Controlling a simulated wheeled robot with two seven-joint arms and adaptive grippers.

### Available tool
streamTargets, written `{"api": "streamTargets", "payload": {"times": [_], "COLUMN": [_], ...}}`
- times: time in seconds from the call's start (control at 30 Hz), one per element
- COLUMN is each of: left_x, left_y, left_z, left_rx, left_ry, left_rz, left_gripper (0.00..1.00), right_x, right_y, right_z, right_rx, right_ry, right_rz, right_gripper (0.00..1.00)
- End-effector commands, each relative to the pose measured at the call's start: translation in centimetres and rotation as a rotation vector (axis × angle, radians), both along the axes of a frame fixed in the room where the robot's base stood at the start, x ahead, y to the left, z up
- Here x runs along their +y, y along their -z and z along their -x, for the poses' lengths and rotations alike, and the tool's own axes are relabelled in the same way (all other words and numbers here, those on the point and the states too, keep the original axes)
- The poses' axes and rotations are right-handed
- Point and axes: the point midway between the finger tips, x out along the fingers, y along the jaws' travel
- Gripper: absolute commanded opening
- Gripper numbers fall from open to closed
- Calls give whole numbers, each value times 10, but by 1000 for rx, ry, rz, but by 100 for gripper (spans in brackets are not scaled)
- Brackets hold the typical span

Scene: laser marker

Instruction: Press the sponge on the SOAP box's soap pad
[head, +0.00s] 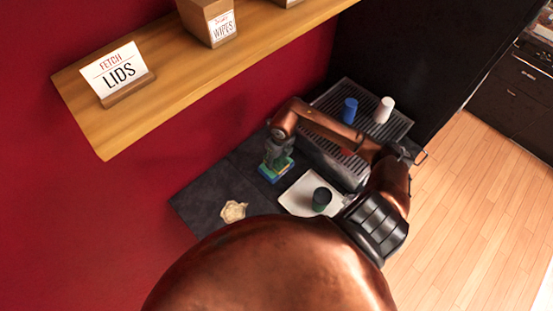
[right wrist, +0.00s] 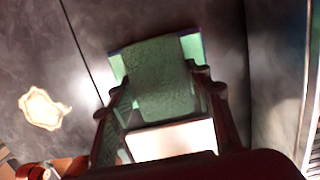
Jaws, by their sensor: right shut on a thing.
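My right gripper (head: 277,156) points down over the blue-rimmed soap box (head: 275,174) on the dark counter. In the right wrist view, my right gripper (right wrist: 160,100) is shut on a green, rough-textured sponge (right wrist: 158,80). The sponge lies over the lighter green soap pad (right wrist: 191,46), whose blue rim shows at its upper corners. The sponge covers most of the pad. I cannot tell whether the sponge touches it. A white surface (right wrist: 170,139) shows between the fingers, below the sponge. My left gripper is not in view.
A white tray (head: 297,199) with a dark green cup (head: 321,199) stands right of the box. A cream blob-shaped item (head: 233,211) lies to the left. Behind, a slatted rack (head: 330,101) bears a blue cup (head: 349,110) and a white cup (head: 384,109). A wooden shelf (head: 180,75) hangs above.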

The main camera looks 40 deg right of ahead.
Motion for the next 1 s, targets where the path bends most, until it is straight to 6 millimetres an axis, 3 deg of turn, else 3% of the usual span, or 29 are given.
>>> {"api": "streamTargets", "payload": {"times": [1.0], "left_x": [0], "left_y": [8], "left_z": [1], "left_rx": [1], "left_ry": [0], "left_rz": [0], "left_gripper": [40], "right_x": [0], "right_y": [9], "right_z": [0], "right_rx": [1], "right_ry": [0], "right_rz": [0], "right_gripper": [26]}}
